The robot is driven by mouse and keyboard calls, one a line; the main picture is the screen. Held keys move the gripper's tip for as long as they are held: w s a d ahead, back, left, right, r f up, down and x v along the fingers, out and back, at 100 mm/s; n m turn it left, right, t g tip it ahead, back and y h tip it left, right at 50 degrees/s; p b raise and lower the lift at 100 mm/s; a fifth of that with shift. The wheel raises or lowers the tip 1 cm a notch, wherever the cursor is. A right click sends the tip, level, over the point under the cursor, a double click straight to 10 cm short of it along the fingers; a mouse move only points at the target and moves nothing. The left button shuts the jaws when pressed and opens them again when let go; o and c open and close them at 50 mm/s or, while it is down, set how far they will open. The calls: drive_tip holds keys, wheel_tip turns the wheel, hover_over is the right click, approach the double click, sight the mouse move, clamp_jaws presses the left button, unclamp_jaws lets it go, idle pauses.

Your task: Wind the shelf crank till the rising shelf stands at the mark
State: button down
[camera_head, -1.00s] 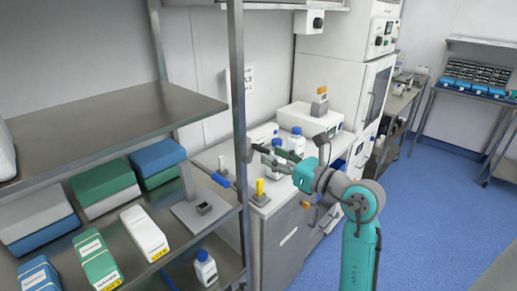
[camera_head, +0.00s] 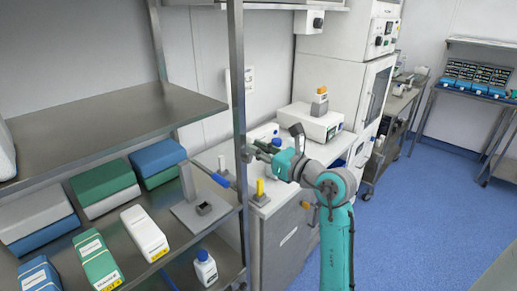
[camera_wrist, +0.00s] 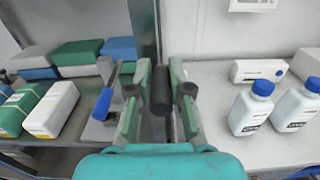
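My gripper (camera_head: 262,150) is beside the metal rack post in the head view. In the wrist view its two green-and-dark fingers (camera_wrist: 160,100) are apart, with a dark upright cylinder (camera_wrist: 161,85) between them. This looks like the crank's grip; I cannot tell whether the fingers touch it. The crank's mounting is hidden by my arm. A lever with a blue handle (camera_head: 220,180) rises from a grey plate on the lower shelf (camera_head: 185,255); it also shows in the wrist view (camera_wrist: 103,104). I cannot make out the mark or which shelf rises.
The rack post (camera_head: 238,110) stands just left of my gripper. Boxes (camera_head: 145,232) and a white bottle (camera_head: 205,267) are on the shelves. A yellow upright piece (camera_head: 260,187) stands on the counter. White bottles (camera_wrist: 250,107) stand to the right in the wrist view. Blue floor is clear at right.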

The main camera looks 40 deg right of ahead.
sight(245, 162)
drive_tip(key=shift+a+n, duration=0.1)
drive_tip(key=shift+n, duration=0.2)
drive_tip(key=n, duration=0.1)
drive_tip(key=a+n, duration=0.1)
drive_tip(key=shift+r+n, duration=0.1)
drive_tip(key=shift+n, duration=0.3)
drive_tip(key=a+n, duration=0.1)
drive_tip(key=n, duration=0.1)
drive_tip(key=a+n, duration=0.1)
drive_tip(key=n, duration=0.2)
drive_tip(key=a+f+n, duration=0.1)
drive_tip(key=n, duration=0.2)
drive_tip(key=shift+s, duration=0.1)
drive_tip(key=shift+a+f+n, duration=0.25)
drive_tip(key=shift+f+n, duration=0.05)
drive_tip(key=shift+n, duration=0.8)
drive_tip(key=shift+a+f+n, duration=0.2)
drive_tip(key=shift+f+n, duration=0.05)
drive_tip(key=shift+n, duration=0.85)
drive_tip(key=c, duration=1.1)
unclamp_jaws()
